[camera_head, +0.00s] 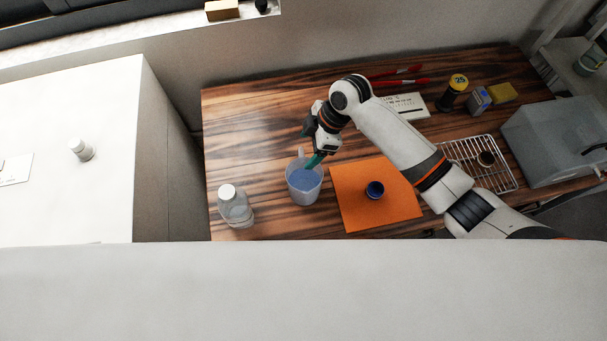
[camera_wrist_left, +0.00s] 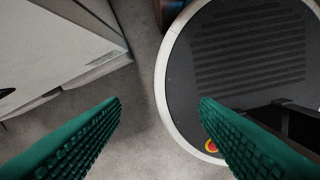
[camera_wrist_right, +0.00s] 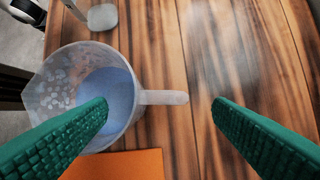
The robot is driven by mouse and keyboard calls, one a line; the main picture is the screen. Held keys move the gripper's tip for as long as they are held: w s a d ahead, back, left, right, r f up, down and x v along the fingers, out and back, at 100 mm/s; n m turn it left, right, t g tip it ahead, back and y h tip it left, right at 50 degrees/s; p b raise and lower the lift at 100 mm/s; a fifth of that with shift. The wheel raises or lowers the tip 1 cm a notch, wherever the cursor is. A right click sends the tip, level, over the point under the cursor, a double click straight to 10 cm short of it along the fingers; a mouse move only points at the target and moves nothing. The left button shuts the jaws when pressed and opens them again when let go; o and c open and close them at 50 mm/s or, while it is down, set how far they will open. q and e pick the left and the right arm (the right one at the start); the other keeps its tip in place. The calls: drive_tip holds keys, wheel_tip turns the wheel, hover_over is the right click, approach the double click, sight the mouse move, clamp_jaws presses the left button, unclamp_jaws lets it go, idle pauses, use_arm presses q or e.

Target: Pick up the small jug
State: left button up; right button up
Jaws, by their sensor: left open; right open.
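A small clear jug (camera_head: 305,183) with blue liquid stands upright on the wooden table, left of the orange mat. My right gripper (camera_head: 315,160) is at the jug's far side, near its handle. In the right wrist view, the jug (camera_wrist_right: 60,82) lies at the left and its handle (camera_wrist_right: 165,97) points between the open green fingers (camera_wrist_right: 160,108). The left finger overlaps the jug's mouth in that view. I cannot tell whether it touches the jug. My left gripper (camera_wrist_left: 160,105) is open and empty above the floor and is out of the head view.
A clear bottle with a white cap (camera_head: 235,206) stands left of the jug. The orange mat (camera_head: 400,208) holds a small dark blue container (camera_head: 375,190). A wire rack (camera_head: 505,178) and a grey box (camera_head: 560,140) are at the right. The table's far left is clear.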

sight(303, 153)
drive_tip(key=p+x, duration=0.1)
drive_tip(key=x, duration=0.3)
drive_tip(key=shift+a, duration=0.1)
drive_tip(key=shift+a+f, duration=0.15)
drive_tip(key=shift+f, duration=0.45)
use_arm(q)
drive_tip(key=shift+w+r, duration=0.4)
drive_tip(key=shift+w, duration=0.2)
drive_tip(key=shift+w+r, duration=0.35)
drive_tip(key=shift+w, duration=0.2)
use_arm(e)
drive_tip(key=shift+r, duration=0.1)
drive_tip(key=c, duration=1.5)
drive_tip(key=shift+r, duration=0.15)
